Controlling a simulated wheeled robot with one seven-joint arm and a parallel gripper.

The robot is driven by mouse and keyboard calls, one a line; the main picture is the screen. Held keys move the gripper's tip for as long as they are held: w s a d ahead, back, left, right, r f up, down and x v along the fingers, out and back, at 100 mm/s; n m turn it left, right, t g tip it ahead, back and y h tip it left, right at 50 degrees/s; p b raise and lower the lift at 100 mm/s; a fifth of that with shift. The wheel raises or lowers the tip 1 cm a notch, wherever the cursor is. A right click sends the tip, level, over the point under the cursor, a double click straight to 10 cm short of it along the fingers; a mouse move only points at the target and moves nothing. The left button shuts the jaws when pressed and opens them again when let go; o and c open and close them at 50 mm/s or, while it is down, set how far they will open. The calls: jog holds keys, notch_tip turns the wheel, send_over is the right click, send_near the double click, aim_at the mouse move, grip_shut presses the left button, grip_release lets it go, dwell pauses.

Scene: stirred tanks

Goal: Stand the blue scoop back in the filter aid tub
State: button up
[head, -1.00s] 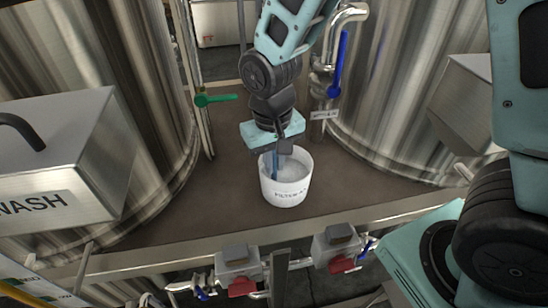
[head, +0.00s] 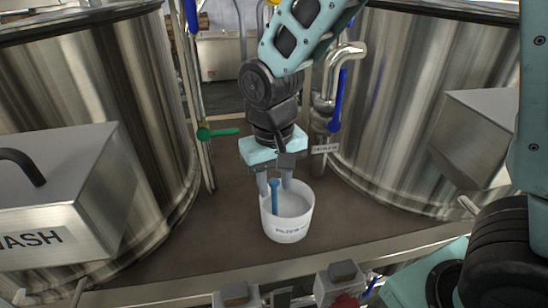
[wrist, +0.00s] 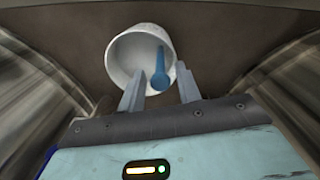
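The white filter aid tub (head: 290,231) stands upright on the brown deck between two steel tanks, and it also shows in the wrist view (wrist: 121,56). The blue scoop (head: 275,198) stands in the tub with its handle up above the rim, leaning at the tub's left side; its lower end is hidden. In the wrist view the scoop's handle (wrist: 160,72) lies between and beyond my fingertips.
Steel tanks stand left (head: 100,100) and right (head: 415,110). A grey WASH box (head: 60,185) is at the left. A green-handled valve (head: 218,133) and a blue-handled pipe (head: 338,100) rise behind the tub. Bare deck lies around the tub.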

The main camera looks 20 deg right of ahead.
notch_tip(320, 180, up, 7)
jog(key=shift+a+r+b, duration=0.1)
jog(key=shift+r+b, duration=0.05)
jog(key=shift+b, duration=0.35)
jog(key=s+a+f+n, duration=0.1)
jog(key=s+f+n, duration=0.1)
jog(key=s, duration=0.6)
jog(key=s+a+f+n, duration=0.2)
jog(key=s+n, duration=0.3)
jog(key=s, duration=0.3)
jog(key=shift+f+y, duration=0.25)
jog(key=shift+y, duration=0.15)
jog(key=shift+a+f, duration=0.1)
notch_tip(320, 180, down, 6)
jog(key=b, duration=0.5)
jog(key=shift+s+r+b, duration=0.1)
jog(key=shift+r+b, duration=0.15)
jog(key=shift+b, duration=0.1)
